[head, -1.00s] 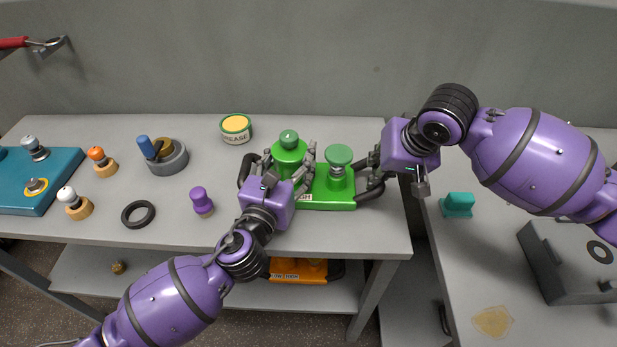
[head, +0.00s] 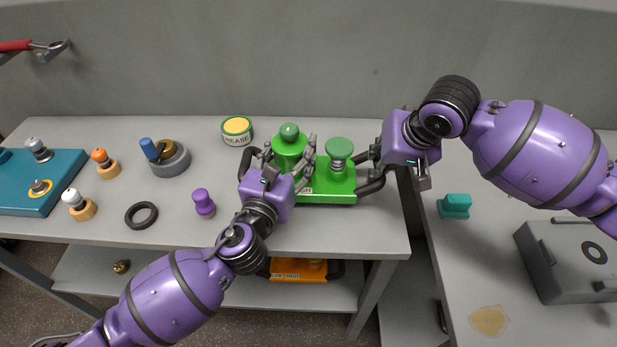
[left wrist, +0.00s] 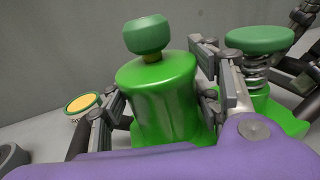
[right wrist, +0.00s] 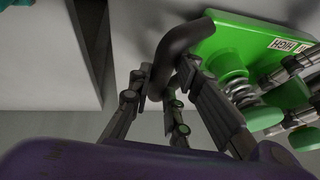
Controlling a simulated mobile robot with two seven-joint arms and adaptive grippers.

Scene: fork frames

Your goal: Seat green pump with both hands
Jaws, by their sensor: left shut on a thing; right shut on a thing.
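The green pump (head: 330,190) is at the right end of the grey bench, with a tall green cylinder (head: 288,148) and a knob on a spring (head: 340,153). Part of a HIGH label shows on its front. My left gripper (head: 284,162) is shut on the tall cylinder, with fingers on both sides of it; the left wrist view shows the cylinder (left wrist: 160,95) between them. My right gripper (head: 370,165) is shut on the black right handle (head: 372,187), which also shows between its fingers in the right wrist view (right wrist: 180,45). Whether the base touches the bench is unclear.
A yellow-topped grease tin (head: 237,131) stands behind the pump's left side. A purple knob (head: 203,203) and black ring (head: 142,215) lie left of it. An orange pump (head: 300,270) is on the shelf below. A teal block (head: 455,206) is on the right table.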

